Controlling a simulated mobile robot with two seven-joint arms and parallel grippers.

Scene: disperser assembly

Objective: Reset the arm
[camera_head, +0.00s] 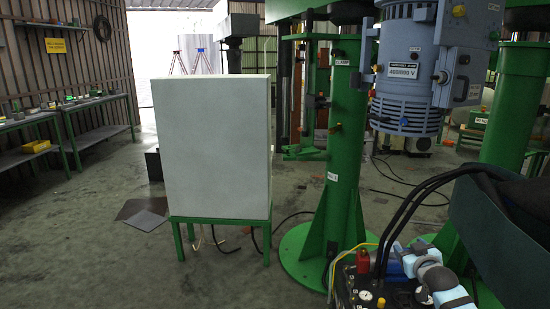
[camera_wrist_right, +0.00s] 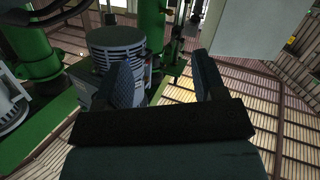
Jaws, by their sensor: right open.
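My right gripper (camera_wrist_right: 157,62) shows in the right wrist view with its two dark fingers spread apart. The gap between them is empty, and neither finger visibly touches anything. A dark part of the right arm or gripper (camera_head: 505,215) shows at the right edge of the head view, with its fingers not clearly visible there. My left gripper is in neither view. The blue-grey motor (camera_head: 407,72) of the disperser hangs at the upper right of the head view. A ribbed grey cylinder (camera_wrist_right: 117,48) shows beyond the left finger in the wrist view.
A pale cabinet (camera_head: 212,150) on a green stand is left of the green column (camera_head: 345,165). Black hoses (camera_head: 405,215) curve near the right arm. A green-legged bench (camera_head: 62,122) stands along the left wall. The floor at left is mostly open.

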